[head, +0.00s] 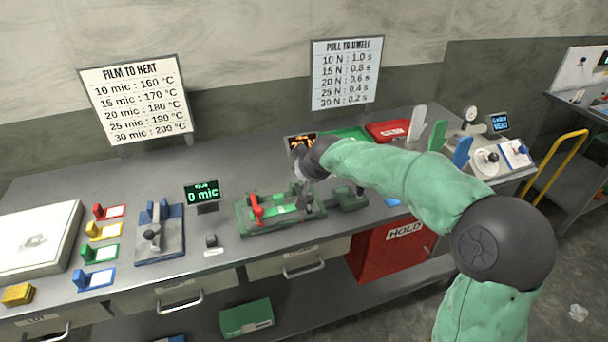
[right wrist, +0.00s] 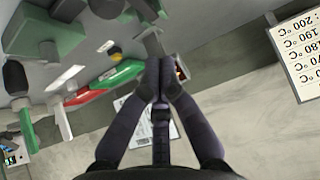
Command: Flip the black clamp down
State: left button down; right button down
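A green fixture (head: 275,224) stands near the front edge of the grey bench in the head view. A red clamp (head: 256,209) stands raised at its left end. A dark clamp (head: 306,198), which I take for the black one, stands upright at its right end, partly hidden by my right gripper. My right gripper (head: 303,176) is just above it, and my green-sleeved arm reaches in from the right. In the right wrist view my gripper's fingers (right wrist: 159,64) are together at the tips, close to a grey metal piece (right wrist: 151,42); I cannot tell whether they touch it. My left gripper is out of view.
A "0 mic" display (head: 202,194) stands left of the fixture, near a blue-based device (head: 160,235). A green block (head: 350,197) stands just right of the fixture. A red tray (head: 388,131) is behind. A red HOLD bin (head: 385,252) is below the bench.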

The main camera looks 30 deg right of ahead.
jog(key=shift+r, duration=0.15)
jog(key=s+a+r+p, duration=0.2)
jog(key=s+r+p, duration=0.2)
jog(key=s, duration=0.5)
notch_tip(320, 180, up, 2)
jog(key=shift+s+a+r, duration=0.1)
jog(key=shift+s+a, duration=0.05)
jog(key=shift+s, duration=0.1)
dwell(0.4)
